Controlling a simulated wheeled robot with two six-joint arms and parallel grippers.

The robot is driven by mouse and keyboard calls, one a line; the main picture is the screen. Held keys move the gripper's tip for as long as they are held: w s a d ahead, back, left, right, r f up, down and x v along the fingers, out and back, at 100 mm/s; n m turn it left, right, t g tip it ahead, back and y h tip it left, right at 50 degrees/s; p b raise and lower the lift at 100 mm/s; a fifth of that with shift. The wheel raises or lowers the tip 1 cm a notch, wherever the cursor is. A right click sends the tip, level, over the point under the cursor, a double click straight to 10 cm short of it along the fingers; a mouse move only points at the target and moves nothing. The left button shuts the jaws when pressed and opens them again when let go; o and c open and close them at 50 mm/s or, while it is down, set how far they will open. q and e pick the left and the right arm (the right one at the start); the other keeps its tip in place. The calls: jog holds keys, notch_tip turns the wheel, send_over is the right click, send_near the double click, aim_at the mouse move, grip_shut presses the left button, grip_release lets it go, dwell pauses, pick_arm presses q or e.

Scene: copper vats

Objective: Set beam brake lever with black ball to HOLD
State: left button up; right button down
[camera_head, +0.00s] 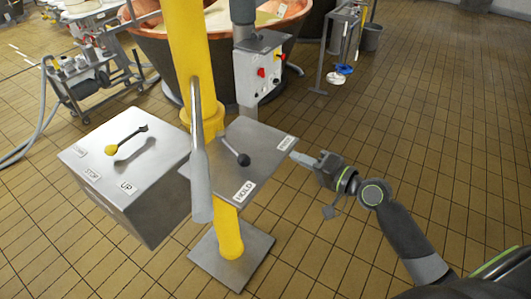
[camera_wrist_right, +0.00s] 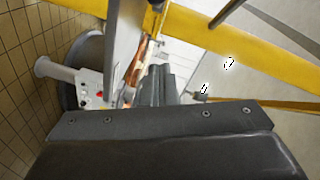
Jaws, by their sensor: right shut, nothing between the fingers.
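The brake lever with the black ball (camera_head: 243,159) stands on a tilted grey metal plate (camera_head: 262,128) on the yellow post. Its ball lies between the HOLD label (camera_head: 244,191) at the plate's near corner and another label (camera_head: 286,142) at the right corner, too small to read surely. My right gripper (camera_head: 296,157) is shut and empty, just right of the plate's right edge, apart from the lever. In the wrist view its dark fingers (camera_wrist_right: 158,85) point ahead; the black ball cannot be made out there. My left gripper is not in view.
A grey box (camera_head: 140,165) with a yellow-ball lever (camera_head: 111,149) and an UP label stands left of the yellow post (camera_head: 188,50). A long grey handle (camera_head: 200,150) hangs before the post. A button panel (camera_head: 262,70) and copper vat (camera_head: 215,22) stand behind. Floor at right is clear.

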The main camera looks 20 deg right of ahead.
aim_at(235, 152)
jog(key=p+x, duration=0.2)
jog(key=x, duration=0.7)
jog(key=shift+w+a+r, duration=0.1)
jog(key=shift+a, duration=0.2)
jog(key=a, duration=0.1)
jog(key=s+a+f+p, duration=0.1)
jog(key=shift+a+f+p, duration=0.15)
jog(key=shift+a+p, duration=0.15)
jog(key=shift+s+a+f, duration=0.2)
jog(key=shift+a, duration=0.15)
jog(key=shift+f, duration=0.15)
jog(key=shift+a, duration=0.1)
